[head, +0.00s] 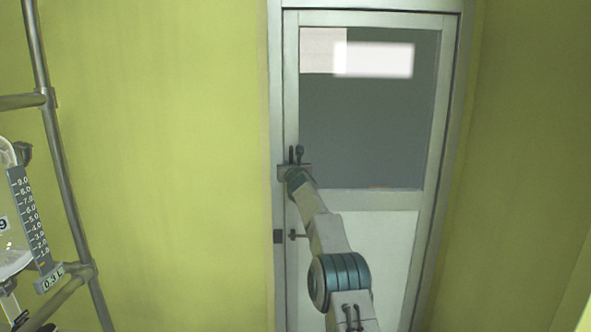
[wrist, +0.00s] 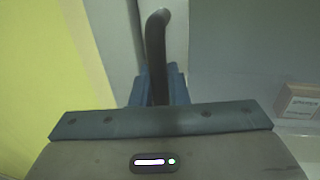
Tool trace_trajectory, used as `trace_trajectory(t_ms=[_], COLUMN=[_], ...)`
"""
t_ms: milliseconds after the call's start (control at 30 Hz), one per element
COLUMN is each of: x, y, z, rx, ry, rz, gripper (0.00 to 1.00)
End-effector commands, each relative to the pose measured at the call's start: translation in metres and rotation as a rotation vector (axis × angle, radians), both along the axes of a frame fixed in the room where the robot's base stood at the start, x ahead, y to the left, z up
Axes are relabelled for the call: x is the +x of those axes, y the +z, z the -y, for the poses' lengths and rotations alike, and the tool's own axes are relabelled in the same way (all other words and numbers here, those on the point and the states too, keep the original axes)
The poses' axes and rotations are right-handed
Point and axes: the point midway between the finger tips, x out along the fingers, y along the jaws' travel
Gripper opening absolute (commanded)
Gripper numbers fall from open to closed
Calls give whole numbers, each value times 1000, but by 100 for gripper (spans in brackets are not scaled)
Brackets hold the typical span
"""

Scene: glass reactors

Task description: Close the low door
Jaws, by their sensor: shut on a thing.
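The door (head: 370,200) is white-framed, with a large grey window in its upper part and a pale panel below. It stands in its frame (head: 277,120), flush or nearly so; I cannot tell whether it is fully shut. My gripper (head: 297,156) is at the door's left edge, at mid height. In the wrist view my gripper (wrist: 158,84) has its blue fingers shut around a dark, curved door handle (wrist: 155,40). In the head view my gripper mostly hides the handle.
A small dark fitting (head: 293,235) is on the door's left edge below my gripper. Yellow-green walls (head: 170,150) flank the door. At the left are a metal pipe rack (head: 62,170) and glassware with a numbered scale (head: 27,215). The floor is not in view.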

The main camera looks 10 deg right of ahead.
Motion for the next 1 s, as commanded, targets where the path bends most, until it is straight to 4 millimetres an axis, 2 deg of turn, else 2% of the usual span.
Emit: trace_trajectory(t_ms=[433, 467, 500, 533, 1000], x=[0, 0, 0, 0, 1], y=[4, 4, 4, 3, 1], z=[-2, -2, -1, -2, -9], rx=[-4, -4, -3, -3, -1], ry=[0, 0, 0, 0, 9], rz=[6, 6, 6, 6, 2], gripper=[0, 20, 31, 33, 33])
